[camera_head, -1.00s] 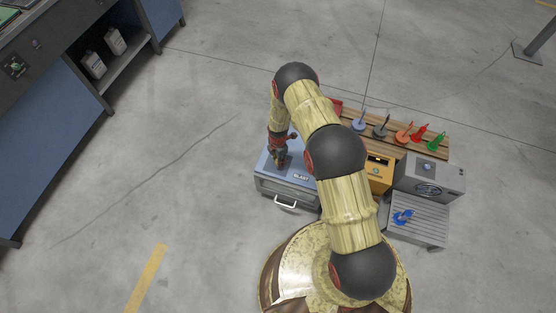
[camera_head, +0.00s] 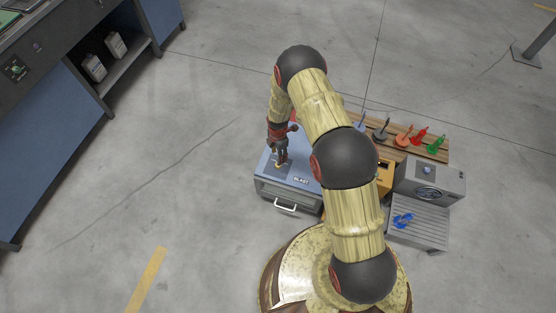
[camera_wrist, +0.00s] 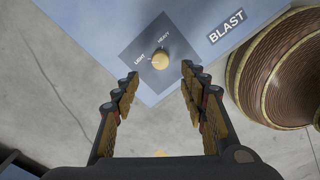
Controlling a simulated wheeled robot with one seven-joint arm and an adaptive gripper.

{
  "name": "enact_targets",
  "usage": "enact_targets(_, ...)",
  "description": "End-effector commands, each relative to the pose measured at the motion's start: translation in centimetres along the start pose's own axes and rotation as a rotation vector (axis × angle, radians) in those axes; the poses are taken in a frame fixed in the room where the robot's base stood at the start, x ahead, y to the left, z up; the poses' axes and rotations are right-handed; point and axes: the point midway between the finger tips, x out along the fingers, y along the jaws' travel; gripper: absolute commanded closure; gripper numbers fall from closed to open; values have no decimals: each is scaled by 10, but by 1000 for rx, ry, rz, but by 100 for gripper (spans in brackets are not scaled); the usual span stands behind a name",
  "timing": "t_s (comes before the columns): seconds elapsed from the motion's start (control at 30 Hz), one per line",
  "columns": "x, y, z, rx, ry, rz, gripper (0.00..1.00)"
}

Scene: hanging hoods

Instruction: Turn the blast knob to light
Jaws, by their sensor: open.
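The blast knob (camera_wrist: 161,61) is a round yellow knob on a dark grey plate, between the fingertips in the wrist view. The words LIGHT and HEAVY are printed at its left and above it. A small pale mark shows at the knob's left side, on the side of LIGHT. The knob sits on the top of the blue-grey BLAST cabinet (camera_head: 264,176), which has a white front handle. My gripper (camera_head: 281,158) is open over the cabinet top; it also shows in the wrist view (camera_wrist: 160,73). Its fingers stand apart from the knob, holding nothing.
Right of the cabinet are a partly hidden yellow unit (camera_head: 385,177), a grey box (camera_head: 448,185) and a slatted tray (camera_head: 424,235) with a blue item. Behind them a wooden rack (camera_head: 393,142) holds several coloured pieces. The floor left of the cabinet is clear.

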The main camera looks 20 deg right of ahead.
Motion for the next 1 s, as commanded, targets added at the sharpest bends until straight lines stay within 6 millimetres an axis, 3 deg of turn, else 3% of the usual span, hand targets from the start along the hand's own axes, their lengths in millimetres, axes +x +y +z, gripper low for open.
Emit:
enact_targets(0.1, -19, 0, 0, 0, 0, 0, 57)
enact_targets(0.3, -35, 0, 0, 0, 0, -1, 57)
enact_targets(1.0, -37, -1, 0, 28, 0, -1, 57)
